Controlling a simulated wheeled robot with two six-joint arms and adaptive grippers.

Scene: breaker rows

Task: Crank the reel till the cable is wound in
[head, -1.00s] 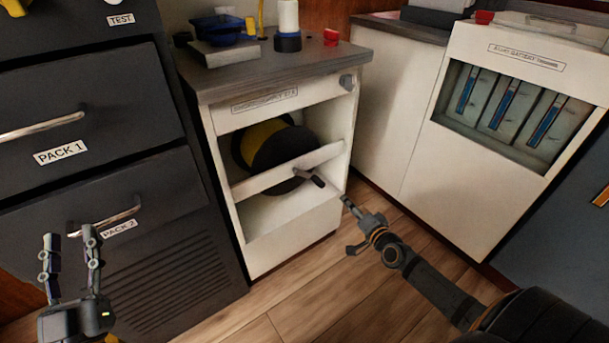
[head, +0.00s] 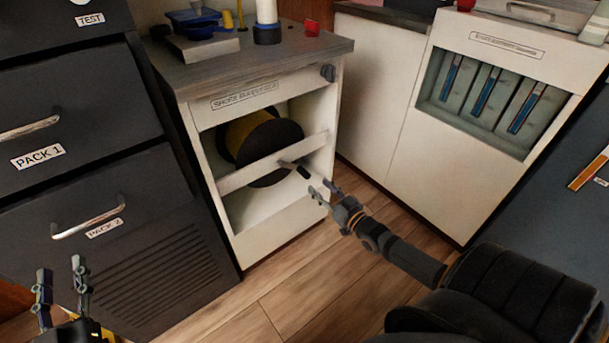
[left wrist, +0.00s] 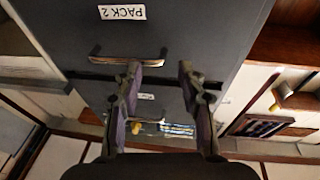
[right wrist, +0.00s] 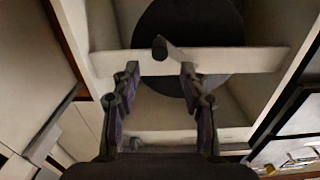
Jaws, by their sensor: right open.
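The cable reel (head: 264,140), a dark disc with a yellow band behind it, sits in the open bay of the white cabinet. A pale crossbar (head: 265,168) runs in front of it. The dark crank handle (head: 303,171) sticks out in front of the crossbar; it also shows in the right wrist view (right wrist: 160,48). My right gripper (head: 324,189) is open and empty, just right of and below the handle, apart from it. In the right wrist view the handle lies ahead, between the finger lines. My left gripper (head: 62,278) is open and empty before the dark drawers.
Dark drawers marked PACK 1 (head: 70,120) and PACK 2 stand at left with protruding handles. The reel cabinet's grey top (head: 250,65) holds a blue-topped item, a white roll and a red block. A white battery cabinet (head: 450,150) stands right. The wooden floor (head: 300,290) is clear.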

